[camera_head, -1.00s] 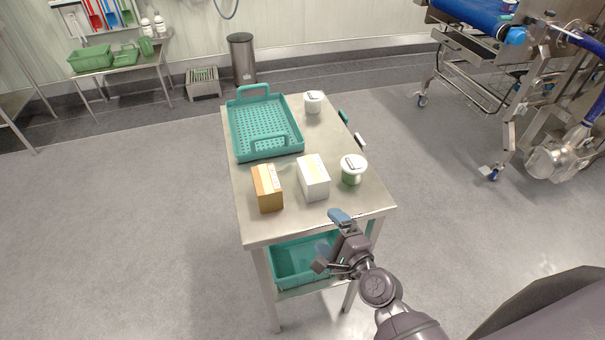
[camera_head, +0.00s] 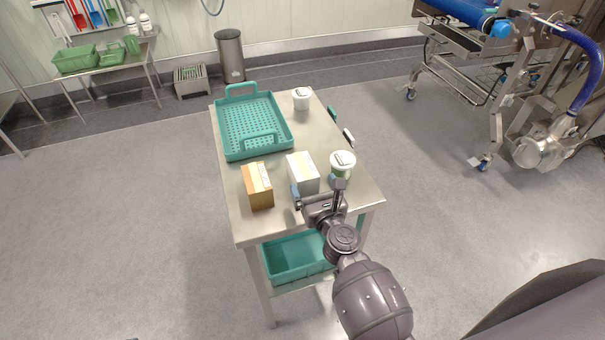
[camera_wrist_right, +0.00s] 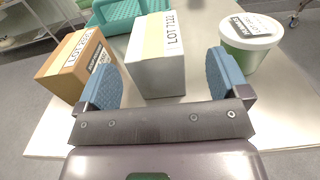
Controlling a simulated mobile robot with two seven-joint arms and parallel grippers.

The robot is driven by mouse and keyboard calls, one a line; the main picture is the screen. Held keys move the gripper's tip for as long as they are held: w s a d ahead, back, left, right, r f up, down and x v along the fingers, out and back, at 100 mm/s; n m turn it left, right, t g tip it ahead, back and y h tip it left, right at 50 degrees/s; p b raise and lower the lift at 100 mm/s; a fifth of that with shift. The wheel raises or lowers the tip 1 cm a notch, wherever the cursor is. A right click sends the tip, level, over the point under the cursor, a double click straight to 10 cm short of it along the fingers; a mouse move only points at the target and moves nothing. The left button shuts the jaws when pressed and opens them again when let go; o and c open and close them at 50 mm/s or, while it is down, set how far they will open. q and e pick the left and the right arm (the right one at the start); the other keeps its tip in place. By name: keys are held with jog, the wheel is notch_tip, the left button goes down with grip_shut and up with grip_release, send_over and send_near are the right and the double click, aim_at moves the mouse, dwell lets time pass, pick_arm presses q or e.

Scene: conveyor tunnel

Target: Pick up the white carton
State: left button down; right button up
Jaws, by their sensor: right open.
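The white carton (camera_head: 303,172) stands upright near the front of the steel table, between a brown carton and a lidded tub. In the right wrist view the white carton (camera_wrist_right: 157,58) shows a pale green-yellow strip and a "LOT" label. My right gripper (camera_head: 318,187) is open at the near side of the white carton. In the right wrist view its blue-padded fingers (camera_wrist_right: 165,80) stand apart, with the carton's near part between them and visible gaps on both sides.
The brown carton (camera_head: 257,186) is close on the left, the white-lidded tub (camera_head: 343,164) close on the right. A teal tray (camera_head: 254,125) and another tub (camera_head: 302,98) stand behind. A teal crate (camera_head: 297,258) is on the lower shelf.

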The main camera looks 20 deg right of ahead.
aim_at(304, 169)
jog(key=shift+w+a, duration=0.2)
jog(key=shift+w, duration=1.25)
jog(key=shift+w+a, duration=0.15)
jog(key=shift+w, duration=1.3)
jog(key=c, duration=1.1)
